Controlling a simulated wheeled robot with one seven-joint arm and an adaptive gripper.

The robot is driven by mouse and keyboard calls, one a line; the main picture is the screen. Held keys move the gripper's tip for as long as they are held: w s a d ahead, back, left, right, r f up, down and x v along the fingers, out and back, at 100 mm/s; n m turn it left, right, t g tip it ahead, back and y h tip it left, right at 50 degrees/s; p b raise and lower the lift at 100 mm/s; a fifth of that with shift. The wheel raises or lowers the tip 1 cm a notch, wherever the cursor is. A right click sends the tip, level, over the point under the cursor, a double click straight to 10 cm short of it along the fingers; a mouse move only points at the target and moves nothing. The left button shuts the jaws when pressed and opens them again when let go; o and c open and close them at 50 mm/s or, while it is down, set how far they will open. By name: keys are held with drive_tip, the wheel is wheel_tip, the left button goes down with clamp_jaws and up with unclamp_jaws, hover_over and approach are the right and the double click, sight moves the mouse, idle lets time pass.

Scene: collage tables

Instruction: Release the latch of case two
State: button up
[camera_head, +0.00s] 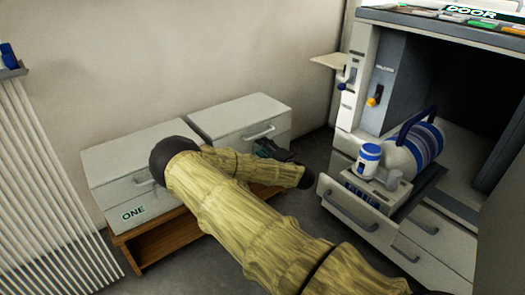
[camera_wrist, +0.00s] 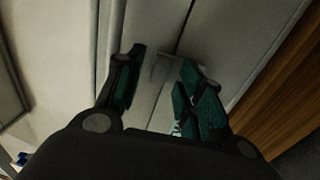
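Case two (camera_head: 240,115) is the pale grey lidded box on the right of the low bench. A curved handle or latch (camera_head: 258,133) shows on its front. My gripper (camera_head: 272,150) is at the front right of this case, partly hidden by my arm. In the wrist view my gripper (camera_wrist: 163,60) is open, with dark green pads apart. The case front (camera_wrist: 172,15) with its dark lid seam lies beyond the fingers. A pale raised part, perhaps the latch, shows between the fingertips. White lettering behind the right finger is mostly covered. I cannot tell whether the fingers touch anything.
Case one (camera_head: 110,160), labelled ONE, stands left on the wooden bench (camera_head: 150,245). On the right, a grey cabinet (camera_head: 350,130) has a pulled-out drawer (camera_head: 350,215) close to my arm. A white radiator (camera_head: 45,190) is at left.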

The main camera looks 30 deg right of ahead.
drive_tip(key=shift+w, duration=0.4)
clamp_jaws()
